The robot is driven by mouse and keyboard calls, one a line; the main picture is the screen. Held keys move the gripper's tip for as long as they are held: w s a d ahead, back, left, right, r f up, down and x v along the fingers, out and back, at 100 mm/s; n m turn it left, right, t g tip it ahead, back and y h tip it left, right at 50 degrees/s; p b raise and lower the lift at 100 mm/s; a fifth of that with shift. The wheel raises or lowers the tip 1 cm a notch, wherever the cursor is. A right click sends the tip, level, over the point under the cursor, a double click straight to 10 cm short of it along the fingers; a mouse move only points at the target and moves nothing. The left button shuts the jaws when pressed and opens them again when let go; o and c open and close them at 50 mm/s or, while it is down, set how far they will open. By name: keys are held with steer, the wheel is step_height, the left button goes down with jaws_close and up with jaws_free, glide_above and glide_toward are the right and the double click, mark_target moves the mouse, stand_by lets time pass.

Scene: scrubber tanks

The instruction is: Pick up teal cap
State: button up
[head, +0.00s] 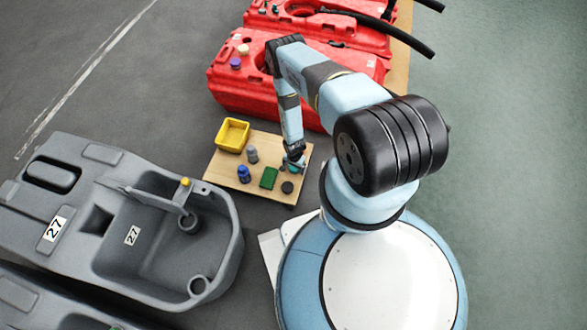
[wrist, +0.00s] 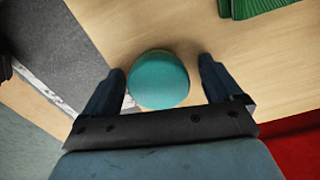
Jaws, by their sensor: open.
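The teal cap (wrist: 159,80) lies on the wooden board (wrist: 190,32) in the wrist view, round and seen from above. My gripper (wrist: 163,75) is open, with one finger on each side of the cap and a gap showing on both sides. In the head view my gripper (head: 291,165) is low over the right part of the board (head: 217,172). The cap is mostly hidden there by the gripper.
On the board are a yellow tray (head: 233,135), a grey bottle (head: 252,155), a blue bottle (head: 244,174), a green block (head: 268,178) and a dark disc (head: 287,187). A grey tank (head: 75,200) stands left, red tanks (head: 240,85) behind.

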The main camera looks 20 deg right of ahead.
steer(key=c, duration=1.1)
